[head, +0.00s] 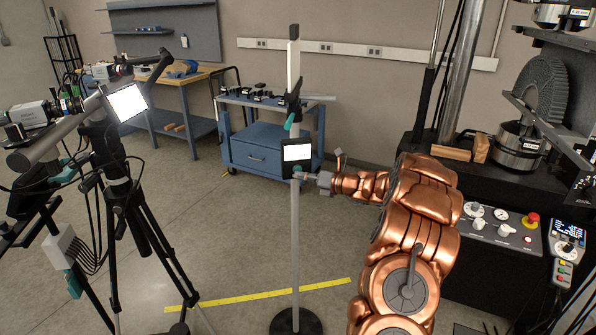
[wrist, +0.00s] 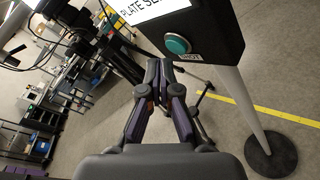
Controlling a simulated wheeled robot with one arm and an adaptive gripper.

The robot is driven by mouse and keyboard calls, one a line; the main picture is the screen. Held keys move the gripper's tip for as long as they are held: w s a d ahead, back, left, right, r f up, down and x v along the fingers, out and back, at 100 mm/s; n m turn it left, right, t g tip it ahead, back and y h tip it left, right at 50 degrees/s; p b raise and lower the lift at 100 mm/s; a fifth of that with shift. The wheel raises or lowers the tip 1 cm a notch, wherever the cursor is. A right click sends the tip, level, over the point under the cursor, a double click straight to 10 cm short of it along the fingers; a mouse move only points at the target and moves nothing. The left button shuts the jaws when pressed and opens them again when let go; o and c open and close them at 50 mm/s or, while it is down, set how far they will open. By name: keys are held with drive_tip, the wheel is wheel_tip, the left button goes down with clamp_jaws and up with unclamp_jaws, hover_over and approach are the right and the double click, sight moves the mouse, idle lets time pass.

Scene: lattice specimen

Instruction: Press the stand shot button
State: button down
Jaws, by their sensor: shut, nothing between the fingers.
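The stand shot button is a round teal button (wrist: 178,44) on the dark control box (wrist: 215,35), with a label reading SHOT beside it and a lit PLATE screen above. In the head view the box (head: 286,170) is clamped on a grey upright stand (head: 295,235) with a round black base. My gripper (wrist: 159,66) is shut and empty, its fingertips just left of and a little below the button in the wrist view. In the head view my gripper (head: 303,177) reaches the box's lower right side. I cannot tell whether it touches the box.
A camera tripod (head: 125,195) with a lit panel and cables stands at left. A blue cart (head: 255,152) is behind the stand. A test machine with a control panel (head: 500,226) is at right. Yellow tape (head: 250,297) crosses the open floor.

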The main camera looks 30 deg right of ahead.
drive_tip(key=shift+w+d+r+p, duration=0.15)
drive_tip(key=shift+w+p, duration=0.15)
drive_tip(key=shift+p, duration=0.2)
drive_tip(key=shift+w+d+p, duration=0.15)
drive_tip(key=shift+w+p, duration=0.3)
drive_tip(key=shift+p, duration=0.15)
idle(1.2)
drive_tip(key=shift+s, duration=0.1)
drive_tip(key=shift+s+a, duration=0.3)
drive_tip(key=shift+s, duration=0.35)
drive_tip(key=s, duration=0.1)
drive_tip(key=s+a, duration=0.1)
drive_tip(key=s, duration=0.2)
drive_tip(key=shift+s+a+b, duration=0.3)
drive_tip(key=shift+s+b, duration=0.05)
idle(0.4)
drive_tip(key=shift+a, duration=0.1)
